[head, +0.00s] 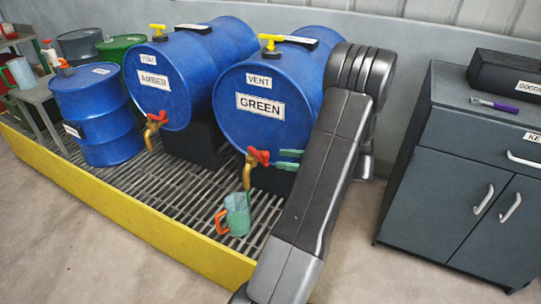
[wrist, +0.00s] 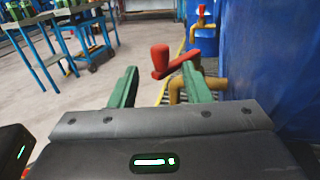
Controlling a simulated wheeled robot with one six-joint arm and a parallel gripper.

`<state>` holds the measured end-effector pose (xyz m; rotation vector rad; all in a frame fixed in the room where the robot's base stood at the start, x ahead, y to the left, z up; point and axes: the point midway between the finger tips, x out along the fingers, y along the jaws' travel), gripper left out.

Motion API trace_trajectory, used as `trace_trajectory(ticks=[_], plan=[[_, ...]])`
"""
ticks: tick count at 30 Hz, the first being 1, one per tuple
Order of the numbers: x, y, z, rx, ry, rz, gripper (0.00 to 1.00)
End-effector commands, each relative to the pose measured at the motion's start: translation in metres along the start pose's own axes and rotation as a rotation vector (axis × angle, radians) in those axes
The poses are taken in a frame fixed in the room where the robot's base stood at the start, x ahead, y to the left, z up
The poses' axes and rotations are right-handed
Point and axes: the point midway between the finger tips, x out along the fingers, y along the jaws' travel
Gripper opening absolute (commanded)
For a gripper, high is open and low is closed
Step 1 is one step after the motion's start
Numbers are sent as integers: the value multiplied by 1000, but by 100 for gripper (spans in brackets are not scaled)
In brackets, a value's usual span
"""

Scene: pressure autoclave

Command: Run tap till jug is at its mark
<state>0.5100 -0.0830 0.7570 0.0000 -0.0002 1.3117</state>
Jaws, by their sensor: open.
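The blue drum labelled GREEN (head: 285,88) lies on its side. Its brass tap with a red handle (head: 258,155) points down over a translucent green jug with an orange handle (head: 233,217). The jug stands on the grating under the spout; its mark and fill level are too small to tell. My gripper (head: 290,159) is open, its green fingers close to the right of the red handle. In the wrist view, the red handle (wrist: 160,60) shows ahead, between the spread fingers of my gripper (wrist: 158,82). The jug is not visible there.
The drum labelled AMBER (head: 166,85) lies to the left with its own red-handled tap (head: 153,123). Both drums have yellow vents on top. A yellow-edged grated bund (head: 150,215) lies beneath. A grey cabinet (head: 475,160) stands right; floor in front is clear.

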Motion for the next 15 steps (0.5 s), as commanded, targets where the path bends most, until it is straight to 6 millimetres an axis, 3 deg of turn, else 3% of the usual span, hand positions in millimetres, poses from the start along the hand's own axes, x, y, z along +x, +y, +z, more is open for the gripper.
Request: trace_trajectory(ticks=[6,15], plan=[[-47,0,1,1,0,-3,43],[-70,0,0,1,0,1,43]])
